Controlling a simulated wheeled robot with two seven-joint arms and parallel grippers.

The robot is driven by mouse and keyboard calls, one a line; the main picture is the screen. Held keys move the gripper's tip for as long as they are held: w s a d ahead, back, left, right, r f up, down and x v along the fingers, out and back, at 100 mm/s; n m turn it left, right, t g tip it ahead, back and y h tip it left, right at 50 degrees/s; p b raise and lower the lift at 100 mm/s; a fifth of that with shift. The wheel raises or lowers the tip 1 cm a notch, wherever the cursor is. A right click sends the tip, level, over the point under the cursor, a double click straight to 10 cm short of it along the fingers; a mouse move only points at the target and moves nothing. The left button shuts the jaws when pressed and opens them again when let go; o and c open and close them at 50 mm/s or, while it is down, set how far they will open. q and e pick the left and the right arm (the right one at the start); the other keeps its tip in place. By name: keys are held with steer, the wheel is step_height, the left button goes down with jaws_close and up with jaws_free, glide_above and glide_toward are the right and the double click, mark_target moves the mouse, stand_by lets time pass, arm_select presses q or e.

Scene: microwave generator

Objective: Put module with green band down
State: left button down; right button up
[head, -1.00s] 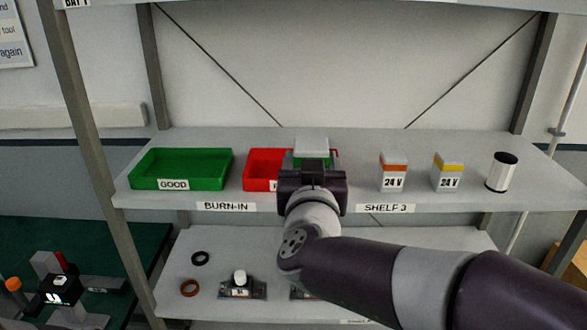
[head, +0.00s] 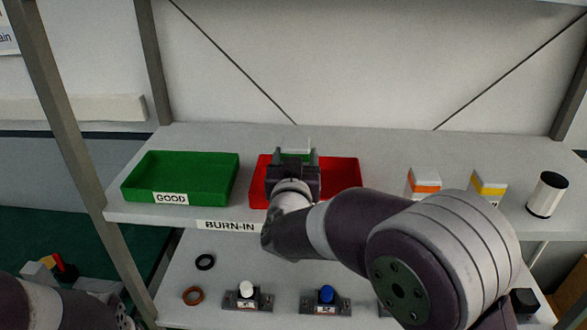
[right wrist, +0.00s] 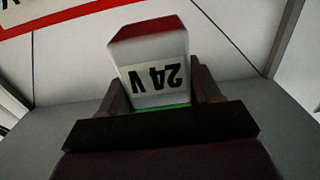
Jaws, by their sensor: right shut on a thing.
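The module with green band (head: 297,146) is between the fingers of my right gripper (head: 294,160), its pale top and some green showing. In the right wrist view the module (right wrist: 155,65) has a "24 V" label, upside down in the picture, and a green edge near my fingers (right wrist: 165,100). My right gripper is shut on it.
A green tray (head: 212,182) marked GOOD stands left on the shelf. An orange-banded module (head: 423,180), a yellow-banded one (head: 488,183) and a white cylinder (head: 547,195) stand right. A lower shelf holds rings and a white-knobbed (head: 247,295) and a blue-knobbed fixture (head: 325,298).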

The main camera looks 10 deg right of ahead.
steer(key=shift+w+a+f+p, duration=0.1)
steer(key=shift+w+f+p, duration=0.05)
steer(key=shift+w+f, duration=0.4)
steer(key=shift+w+f+p, duration=0.15)
steer(key=shift+w+f, duration=0.15)
steer(key=shift+w, duration=0.35)
step_height(320, 180, down, 3)
steer(key=shift+r+p, duration=0.1)
steer(key=shift+p, duration=0.5)
steer(key=shift+s+f, duration=0.2)
steer(key=shift+f, duration=0.05)
arm_select(q)
step_height(320, 180, up, 2)
steer(key=shift+w+d+r, duration=0.1)
steer(key=shift+w, duration=0.05)
arm_select(e)
steer(key=shift+s, duration=0.1)
steer(key=shift+f, duration=0.15)
steer(key=o, duration=1.2)
steer(key=shift+f, duration=0.1)
arm_select(q)
steer(key=shift+d, duration=0.1)
